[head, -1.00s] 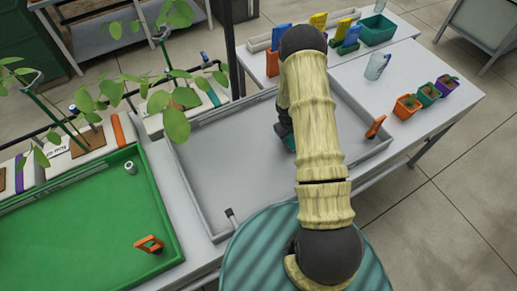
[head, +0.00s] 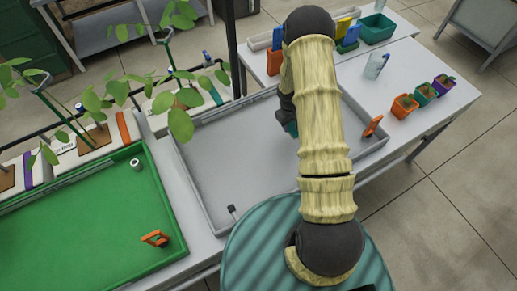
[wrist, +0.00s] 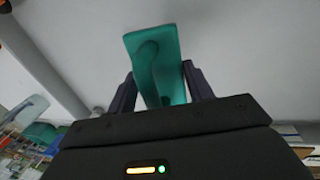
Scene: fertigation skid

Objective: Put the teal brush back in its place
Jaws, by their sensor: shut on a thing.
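The teal brush (wrist: 152,55) is between the two dark fingers of my gripper (wrist: 160,88) in the wrist view. The fingers are shut on it, and its flat teal face sticks out beyond them. In the head view a small teal part of the brush (head: 292,129) shows below my gripper (head: 289,119), over the grey tray (head: 215,160). My arm hides most of the brush there. I cannot tell how high it is above the tray floor.
An orange bracket (head: 372,126) stands at the grey tray's right side, another (head: 155,238) on the green tray (head: 90,230). At the back are a teal bin (head: 377,29), coloured holders and a clear cup (head: 375,66). Small pots (head: 405,106) stand at right. Plants line the left.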

